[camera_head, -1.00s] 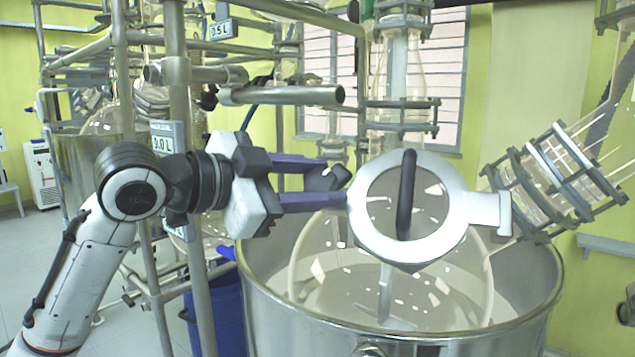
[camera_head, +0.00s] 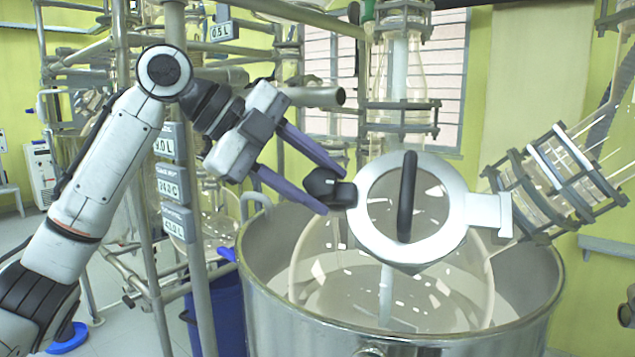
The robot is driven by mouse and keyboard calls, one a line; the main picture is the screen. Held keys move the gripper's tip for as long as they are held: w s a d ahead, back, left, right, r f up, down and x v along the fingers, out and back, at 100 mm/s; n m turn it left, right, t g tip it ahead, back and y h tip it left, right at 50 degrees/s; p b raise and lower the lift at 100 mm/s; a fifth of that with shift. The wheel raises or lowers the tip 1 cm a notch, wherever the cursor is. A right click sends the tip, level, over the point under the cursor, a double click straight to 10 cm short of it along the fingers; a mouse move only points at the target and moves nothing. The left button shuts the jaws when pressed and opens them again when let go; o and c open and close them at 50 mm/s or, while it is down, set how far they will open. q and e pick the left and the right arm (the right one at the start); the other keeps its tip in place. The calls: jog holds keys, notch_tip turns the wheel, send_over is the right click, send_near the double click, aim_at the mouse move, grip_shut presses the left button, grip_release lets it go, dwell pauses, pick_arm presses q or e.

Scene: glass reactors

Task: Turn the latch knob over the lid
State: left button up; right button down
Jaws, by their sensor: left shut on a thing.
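The round lid (camera_head: 446,233) has a white-silver ring, a clear middle and a black upright handle (camera_head: 407,196). It sits above the large steel vessel. The black latch knob (camera_head: 322,187) is at the lid's left edge. My left gripper (camera_head: 331,190) comes in from the upper left, with one purple finger above the knob and one below it. It is shut on the knob. The side of the knob between the fingers is partly hidden. My right gripper is not in view.
The steel vessel (camera_head: 400,343) fills the lower middle. A glass port with a dark clamp frame (camera_head: 555,180) stands right of the lid. Steel pipes and posts (camera_head: 190,300) stand behind my left arm. A blue bin (camera_head: 228,315) is left of the vessel.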

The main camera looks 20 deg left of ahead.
pick_arm(q)
jog(key=shift+m+g+y, duration=0.4)
jog(key=shift+m+g, duration=0.1)
jog(key=shift+m, duration=0.4)
jog(key=shift+f, duration=0.1)
jog(key=shift+o, duration=0.2)
jog(key=shift+f+m+g, duration=0.15)
jog(key=shift+m+g, duration=0.15)
jog(key=o, duration=1)
jog(key=shift+s, duration=0.1)
jog(key=shift+d, duration=0.15)
